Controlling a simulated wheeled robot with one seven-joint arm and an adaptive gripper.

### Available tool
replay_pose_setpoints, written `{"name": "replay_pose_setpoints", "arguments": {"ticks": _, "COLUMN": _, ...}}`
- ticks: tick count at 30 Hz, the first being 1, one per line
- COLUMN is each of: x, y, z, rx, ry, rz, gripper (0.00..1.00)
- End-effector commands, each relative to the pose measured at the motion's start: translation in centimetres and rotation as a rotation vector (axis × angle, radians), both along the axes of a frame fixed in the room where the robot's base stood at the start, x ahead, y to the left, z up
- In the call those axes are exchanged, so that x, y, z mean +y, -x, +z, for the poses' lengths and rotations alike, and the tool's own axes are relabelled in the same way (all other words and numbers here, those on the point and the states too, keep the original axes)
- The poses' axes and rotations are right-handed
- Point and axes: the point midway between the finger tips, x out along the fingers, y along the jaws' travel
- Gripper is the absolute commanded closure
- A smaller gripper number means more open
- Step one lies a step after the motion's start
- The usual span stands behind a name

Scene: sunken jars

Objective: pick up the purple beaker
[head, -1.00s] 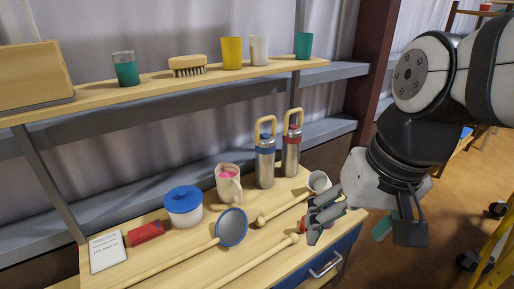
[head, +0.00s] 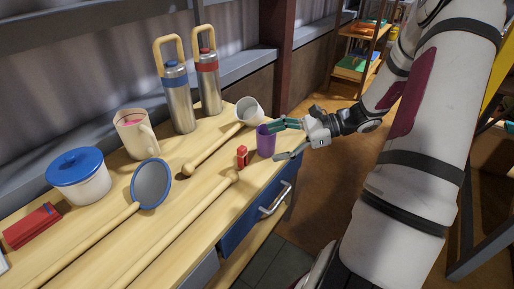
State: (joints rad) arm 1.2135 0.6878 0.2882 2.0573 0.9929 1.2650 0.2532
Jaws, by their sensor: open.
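The purple beaker (head: 266,142) stands upright on the wooden worktop near its front right edge. My gripper (head: 281,141) is open at the beaker's right side. One finger reaches across the beaker's rim and the other is lower, in front of its right side. I cannot tell whether either finger touches it.
Long wooden handles (head: 180,228) lie across the worktop. Two steel flasks (head: 179,100) stand at the back. A blue drawer (head: 262,209) is below the front edge.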

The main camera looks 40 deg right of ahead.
Motion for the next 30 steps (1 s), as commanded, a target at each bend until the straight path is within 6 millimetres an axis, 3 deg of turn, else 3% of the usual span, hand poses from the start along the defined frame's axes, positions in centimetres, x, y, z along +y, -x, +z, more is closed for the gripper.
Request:
{"name": "replay_pose_setpoints", "arguments": {"ticks": 1, "x": -2.2, "y": -0.2, "z": -2.9, "rx": -0.003, "ry": -0.08, "rz": -0.088, "gripper": 0.21}}
{"name": "replay_pose_setpoints", "arguments": {"ticks": 3, "x": -4.8, "y": -0.4, "z": -5.1, "rx": -0.016, "ry": -0.171, "rz": -0.192, "gripper": 0.21}}
{"name": "replay_pose_setpoints", "arguments": {"ticks": 7, "x": -8.8, "y": -0.1, "z": -8.4, "rx": -0.042, "ry": -0.309, "rz": -0.348, "gripper": 0.21}}
{"name": "replay_pose_setpoints", "arguments": {"ticks": 12, "x": -11.7, "y": 0.4, "z": -10.6, "rx": -0.067, "ry": -0.407, "rz": -0.461, "gripper": 0.21}}
{"name": "replay_pose_setpoints", "arguments": {"ticks": 17, "x": -11.8, "y": -0.5, "z": -11.1, "rx": -0.075, "ry": -0.429, "rz": -0.484, "gripper": 0.21}}
{"name": "replay_pose_setpoints", "arguments": {"ticks": 30, "x": -8.2, "y": -6.5, "z": -11.0, "rx": -0.074, "ry": -0.426, "rz": -0.483, "gripper": 0.21}}
